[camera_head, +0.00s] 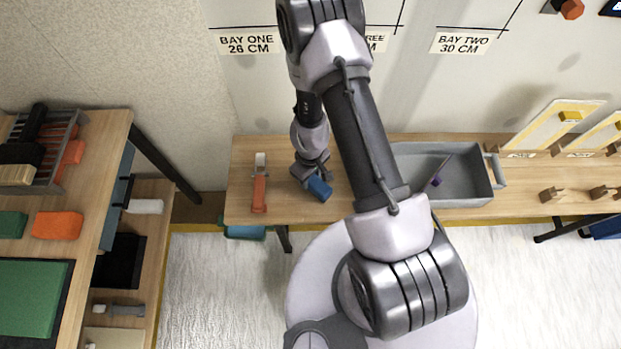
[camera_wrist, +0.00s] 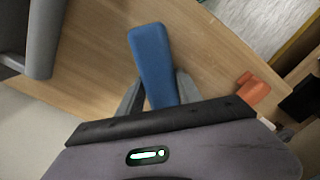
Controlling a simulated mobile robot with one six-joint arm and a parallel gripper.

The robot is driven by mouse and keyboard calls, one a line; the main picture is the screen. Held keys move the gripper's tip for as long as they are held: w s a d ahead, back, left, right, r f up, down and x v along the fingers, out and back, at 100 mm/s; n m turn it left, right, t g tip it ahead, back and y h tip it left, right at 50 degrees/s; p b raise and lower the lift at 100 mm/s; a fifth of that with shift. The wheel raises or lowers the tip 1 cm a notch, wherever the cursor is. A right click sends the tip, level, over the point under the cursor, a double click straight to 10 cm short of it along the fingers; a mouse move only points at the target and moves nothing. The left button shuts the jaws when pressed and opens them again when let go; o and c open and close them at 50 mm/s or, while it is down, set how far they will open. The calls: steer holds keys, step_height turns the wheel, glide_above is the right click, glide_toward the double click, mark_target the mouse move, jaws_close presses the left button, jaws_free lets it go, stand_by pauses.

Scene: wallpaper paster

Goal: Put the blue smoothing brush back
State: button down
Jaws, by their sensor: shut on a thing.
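The blue smoothing brush (camera_wrist: 152,58) shows in the wrist view as a blue block-like handle between the two fingers of my gripper (camera_wrist: 160,92). My gripper is shut on it. In the head view the blue brush (camera_head: 319,188) is at the end of my gripper (camera_head: 311,176), over the wooden bench between the orange-handled tool and the grey tray. I cannot tell whether the brush touches the bench. Its bristle part is hidden.
An orange-handled scraper-like tool (camera_head: 259,193) lies left on the bench (camera_head: 240,210). A grey tray (camera_head: 465,185) holding a purple-handled tool (camera_head: 437,180) stands right. Wooden hooks or holders (camera_head: 551,194) sit further right. A shelf unit (camera_head: 105,150) with a crate of tools stands at left.

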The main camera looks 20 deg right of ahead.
steer(key=shift+r, duration=0.1)
steer(key=shift+f, duration=0.2)
steer(key=c, duration=0.8)
jaws_free()
steer(key=shift+r, duration=0.1)
